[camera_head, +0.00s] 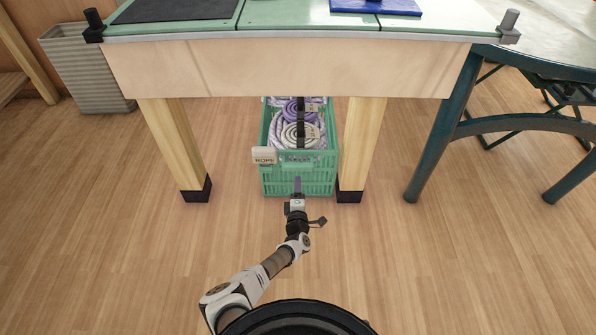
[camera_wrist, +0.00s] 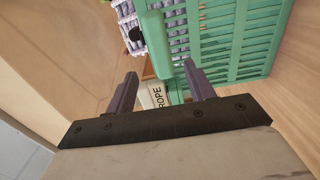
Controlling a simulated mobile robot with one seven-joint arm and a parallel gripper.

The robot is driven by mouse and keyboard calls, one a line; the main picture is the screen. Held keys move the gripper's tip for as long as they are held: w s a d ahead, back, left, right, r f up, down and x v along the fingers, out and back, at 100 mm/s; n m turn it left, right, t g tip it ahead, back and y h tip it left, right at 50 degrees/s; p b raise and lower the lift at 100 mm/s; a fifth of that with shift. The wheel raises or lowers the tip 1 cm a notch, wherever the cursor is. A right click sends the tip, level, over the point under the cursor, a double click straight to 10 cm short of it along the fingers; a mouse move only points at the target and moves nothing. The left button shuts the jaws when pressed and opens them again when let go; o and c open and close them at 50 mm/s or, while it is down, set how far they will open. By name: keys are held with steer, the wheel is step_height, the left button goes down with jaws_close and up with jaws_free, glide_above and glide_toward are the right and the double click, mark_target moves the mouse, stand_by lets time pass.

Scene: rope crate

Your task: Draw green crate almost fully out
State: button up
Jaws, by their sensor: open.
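The green crate (camera_head: 298,178) sits on the wooden floor under the table, between its two wooden legs. Its front end shows just about level with the legs, and its back part is hidden beneath the table top. It holds coiled purple and white rope (camera_head: 297,130), and a ROPE label (camera_head: 264,155) hangs at its front left corner. My gripper (camera_head: 297,182) is in front of the crate's front wall. In the wrist view my gripper (camera_wrist: 160,90) is open, with the green crate's rim bar (camera_wrist: 157,45) just beyond and between the fingertips. Contact cannot be told.
A grey woven bin (camera_head: 88,68) stands at the left. A dark green chair (camera_head: 440,130) stands at the right. The floor in front is clear.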

mark_target(298, 171)
steer(key=w+b, duration=0.7)
steer(key=w, duration=0.1)
steer(key=shift+w+f, duration=0.15)
steer(key=shift+f, duration=0.1)
steer(key=shift+w+b, duration=0.75)
steer(key=shift+b, duration=0.05)
steer(key=shift+w+r, duration=0.3)
steer(key=shift+w, duration=0.1)
jaws_close()
